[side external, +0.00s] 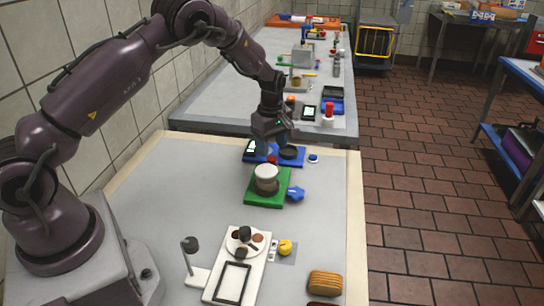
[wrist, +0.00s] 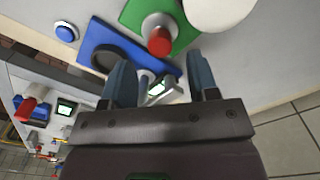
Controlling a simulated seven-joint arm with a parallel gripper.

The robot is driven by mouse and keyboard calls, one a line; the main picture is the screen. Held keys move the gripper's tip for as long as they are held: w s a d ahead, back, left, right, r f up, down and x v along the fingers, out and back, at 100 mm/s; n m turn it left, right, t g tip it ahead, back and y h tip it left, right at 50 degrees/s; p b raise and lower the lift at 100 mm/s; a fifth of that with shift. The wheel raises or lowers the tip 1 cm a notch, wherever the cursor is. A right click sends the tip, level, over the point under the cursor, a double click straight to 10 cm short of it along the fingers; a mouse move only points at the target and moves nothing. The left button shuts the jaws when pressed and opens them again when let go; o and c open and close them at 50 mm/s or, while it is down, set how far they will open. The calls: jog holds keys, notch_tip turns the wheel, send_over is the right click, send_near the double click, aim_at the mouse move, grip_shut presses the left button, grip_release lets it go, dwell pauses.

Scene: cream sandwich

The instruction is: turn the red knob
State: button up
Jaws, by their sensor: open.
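The red knob (wrist: 159,40) stands on a silver round base at the edge of a green board (wrist: 133,14) in the wrist view. In the side external view the red knob (side external: 272,159) shows as a small red spot behind a white round vessel (side external: 266,171) on the green board (side external: 256,200). My gripper (wrist: 161,76) is open. Its two blue-grey fingers are spread, with nothing held between them. The knob lies ahead of the fingertips in the wrist view, not between them. In the side external view my gripper (side external: 275,146) hangs over the blue panel, close behind the knob.
The blue panel (side external: 274,157) carries a small screen (wrist: 157,87) and a black ring (wrist: 104,58). A blue button (side external: 313,158) is right of it. A blue knob (side external: 295,193) sits beside the green board. A plate (side external: 233,247) and bread (side external: 325,283) lie nearer the front.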

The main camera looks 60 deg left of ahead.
aim_at(272, 158)
jog(key=shift+f, duration=2.15)
jog(key=shift+c, duration=0.4)
jog(key=c, duration=0.8)
jog(key=m, duration=0.4)
jog(key=shift+m, duration=0.4)
jog(key=shift+c, duration=0.2)
jog(key=o, duration=0.9)
notch_tip(272, 158, up, 13)
jog(key=shift+r, duration=0.1)
